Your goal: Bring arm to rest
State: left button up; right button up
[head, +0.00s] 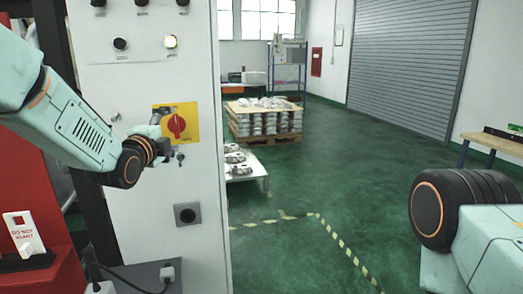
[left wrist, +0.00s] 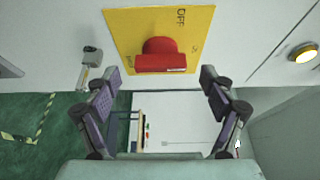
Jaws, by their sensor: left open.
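My left arm comes in from the left in the head view. Its gripper (head: 160,142) is at the front of a light grey control cabinet (head: 150,230), close to a red rotary switch (head: 176,126) on a yellow plate (head: 190,111). In the left wrist view the left gripper (left wrist: 159,88) is open, its two dark fingers apart with nothing between them. The red knob (left wrist: 161,56) and yellow plate (left wrist: 195,22) are just beyond the fingertips, apart from them. My right arm shows at the lower right of the head view; its gripper is out of frame.
A pallet of stacked castings (head: 264,122) stands on the green floor (head: 310,180). A low white table (head: 243,170) with castings is beside the cabinet. A red panel with a white switch (head: 25,236) is at lower left. The middle floor is clear.

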aim_at(176, 129)
pick_arm(q)
jog(key=s+a, duration=0.1)
jog(key=s, duration=0.8)
jog(key=w, duration=0.4)
jog(key=w+d, duration=0.1)
jog(key=w, duration=0.6)
jog(key=shift+w+d, duration=0.2)
jog(key=shift+w, duration=0.2)
jog(key=shift+f+n, duration=0.25)
jog(key=shift+n, duration=0.65)
jog(key=n+t, duration=0.1)
jog(key=n, duration=0.1)
jog(key=n+t, duration=0.1)
jog(key=n, duration=0.1)
jog(key=shift+s+r, duration=0.1)
jog(key=shift+s, duration=0.1)
jog(key=n, duration=0.1)
jog(key=n+y, duration=0.1)
jog(key=n, duration=0.1)
jog(key=n+t, duration=0.1)
jog(key=shift+w+d+n+y, duration=0.15)
jog(key=shift+w+n+y, duration=0.1)
jog(key=shift+n+y, duration=0.15)
jog(key=n, duration=0.1)
jog(key=n+y, duration=0.1)
jog(key=n, duration=0.1)
jog(key=shift+s+t+y, duration=0.2)
jog(key=shift+t+y, duration=0.1)
jog(key=shift+t, duration=0.1)
jog(key=shift+w, duration=0.15)
